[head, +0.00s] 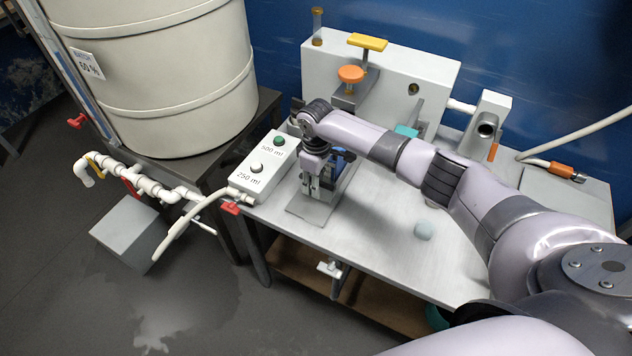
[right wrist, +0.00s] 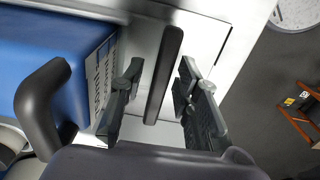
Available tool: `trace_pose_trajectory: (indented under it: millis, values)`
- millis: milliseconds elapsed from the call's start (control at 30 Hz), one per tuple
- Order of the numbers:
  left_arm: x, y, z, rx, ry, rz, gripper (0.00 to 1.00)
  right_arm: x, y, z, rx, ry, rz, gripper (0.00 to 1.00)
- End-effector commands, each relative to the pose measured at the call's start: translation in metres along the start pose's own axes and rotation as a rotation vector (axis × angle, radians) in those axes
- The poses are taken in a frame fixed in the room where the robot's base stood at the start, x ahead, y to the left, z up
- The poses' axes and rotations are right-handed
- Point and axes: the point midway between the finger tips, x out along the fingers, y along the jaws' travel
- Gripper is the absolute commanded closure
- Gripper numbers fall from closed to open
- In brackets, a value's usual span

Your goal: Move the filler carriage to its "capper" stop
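My right gripper (head: 320,188) points down over a grey plate (head: 308,208) at the left front of the steel bench. A blue body (head: 347,157), possibly part of the filler carriage, is just behind it and mostly hidden. In the right wrist view, the blue body (right wrist: 62,65) with a printed label is at the left. A black upright bar (right wrist: 163,75) stands between the two spread fingers of my right gripper (right wrist: 160,72). The fingers are open, with a gap at least on the left side. Any "capper" marking cannot be made out. My left gripper is not in view.
A white button box (head: 262,165) marked 500 ml and 250 ml is left of the gripper. A grey machine with an orange knob (head: 351,73) and yellow handle (head: 367,41) stands behind.

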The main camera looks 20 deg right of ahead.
Motion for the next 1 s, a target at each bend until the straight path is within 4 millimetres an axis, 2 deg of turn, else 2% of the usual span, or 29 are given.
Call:
trace_pose_trajectory:
  millis: [167, 267, 367, 700, 833, 1000]
  values:
    - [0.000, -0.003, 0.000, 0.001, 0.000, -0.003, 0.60, -0.001, 0.000, 0.000, 0.000, -0.001, 0.000, 0.70]
    - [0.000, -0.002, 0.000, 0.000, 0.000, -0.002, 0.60, -0.008, 0.001, 0.000, 0.000, 0.000, 0.000, 0.70]
    - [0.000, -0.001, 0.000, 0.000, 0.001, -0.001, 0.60, -0.023, 0.001, 0.000, 0.000, 0.001, 0.001, 0.70]
    - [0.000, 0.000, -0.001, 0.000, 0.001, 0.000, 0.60, -0.094, 0.001, -0.001, 0.000, 0.003, 0.002, 0.70]
    - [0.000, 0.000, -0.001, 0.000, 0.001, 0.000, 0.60, -0.110, 0.000, -0.001, 0.000, 0.001, 0.000, 0.70]
    - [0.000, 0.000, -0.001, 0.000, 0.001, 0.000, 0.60, -0.120, 0.000, 0.000, -0.001, 0.000, 0.000, 0.70]
